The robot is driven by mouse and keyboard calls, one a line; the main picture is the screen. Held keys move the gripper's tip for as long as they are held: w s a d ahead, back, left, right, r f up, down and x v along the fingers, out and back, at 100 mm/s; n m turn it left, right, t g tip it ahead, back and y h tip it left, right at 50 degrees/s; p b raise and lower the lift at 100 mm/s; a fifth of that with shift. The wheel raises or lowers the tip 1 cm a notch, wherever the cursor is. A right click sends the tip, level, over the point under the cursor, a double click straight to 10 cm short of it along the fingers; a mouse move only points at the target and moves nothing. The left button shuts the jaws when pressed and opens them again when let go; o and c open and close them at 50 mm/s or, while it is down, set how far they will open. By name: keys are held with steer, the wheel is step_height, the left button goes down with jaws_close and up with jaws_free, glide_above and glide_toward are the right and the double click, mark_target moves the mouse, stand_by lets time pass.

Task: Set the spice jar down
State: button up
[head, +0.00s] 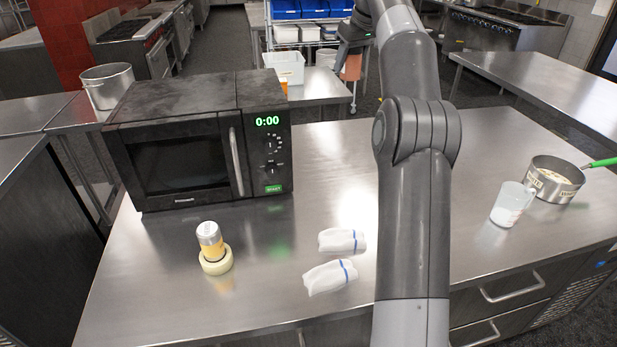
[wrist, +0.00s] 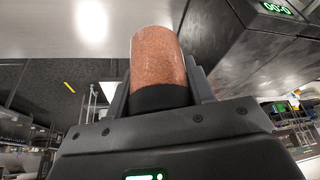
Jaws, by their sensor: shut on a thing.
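The spice jar (wrist: 158,62) is a clear cylinder of orange-red granules with a dark band at the gripper end. My gripper (wrist: 160,98) is shut on it, one finger on each side. In the head view the jar (head: 351,66) hangs below my gripper (head: 353,48), raised in the air near the top of the picture, behind my arm. Its free end touches nothing that I can see. The steel counter (head: 300,160) lies below, and also shows at the top of the wrist view (wrist: 45,25).
A black microwave (head: 185,160) stands at the counter's left. In front are a silver-capped shaker (head: 210,238) in a cream ring (head: 217,264) and two white cloths (head: 330,277). A measuring cup (head: 508,205) and saucepan (head: 556,182) stand right. The counter's middle is mostly bare.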

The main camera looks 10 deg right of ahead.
step_height(320, 180, down, 24)
steer(key=r, duration=0.1)
steer(key=w+a+f, duration=0.2)
steer(key=a, duration=0.1)
steer(key=w+a+f, duration=0.2)
steer(key=a+f, duration=0.1)
steer(key=w+a+f, duration=0.2)
steer(key=a+f, duration=0.1)
steer(key=shift+w+a+f, duration=0.2)
steer(key=shift+a, duration=0.15)
steer(key=shift+f, duration=2)
steer(key=shift+f, duration=0.1)
steer(key=o, duration=0.6)
steer(key=shift+f, duration=0.1)
steer(key=o, duration=0.4)
steer(key=shift+o, duration=0.2)
